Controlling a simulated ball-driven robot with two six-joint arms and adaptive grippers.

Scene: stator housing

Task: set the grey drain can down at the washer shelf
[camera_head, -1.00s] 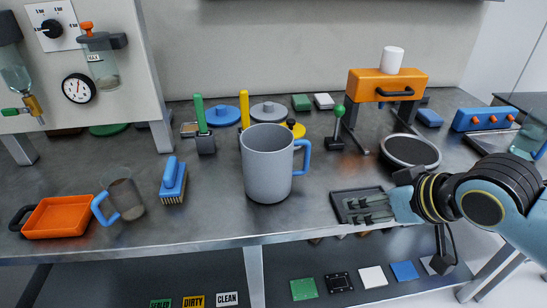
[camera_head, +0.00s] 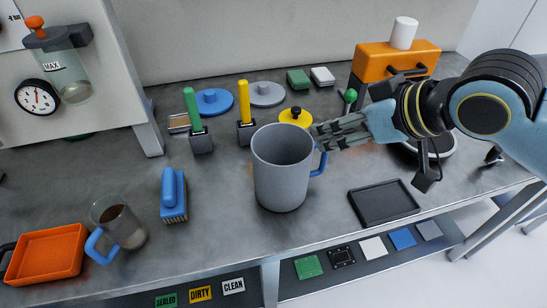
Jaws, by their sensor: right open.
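The grey drain can (camera_head: 281,172) stands upright on the metal bench near its middle, with its blue handle (camera_head: 320,165) on the right side. My right gripper (camera_head: 318,138) is open, its fingers pointing left at the can's right rim, just above the handle. I cannot tell whether the fingers touch the can. The can looks empty inside. My left gripper is not in view. I cannot tell for sure which surface is the washer shelf; a lower shelf (camera_head: 345,275) runs below the bench's front edge.
A black tray (camera_head: 384,202) lies right of the can. A blue brush (camera_head: 173,197), a clear jug (camera_head: 121,224) and an orange tray (camera_head: 45,255) are on the left. A yellow lid (camera_head: 296,117) sits close behind the can. Signs SEALED, DIRTY and CLEAN (camera_head: 233,285) mark the lower shelf.

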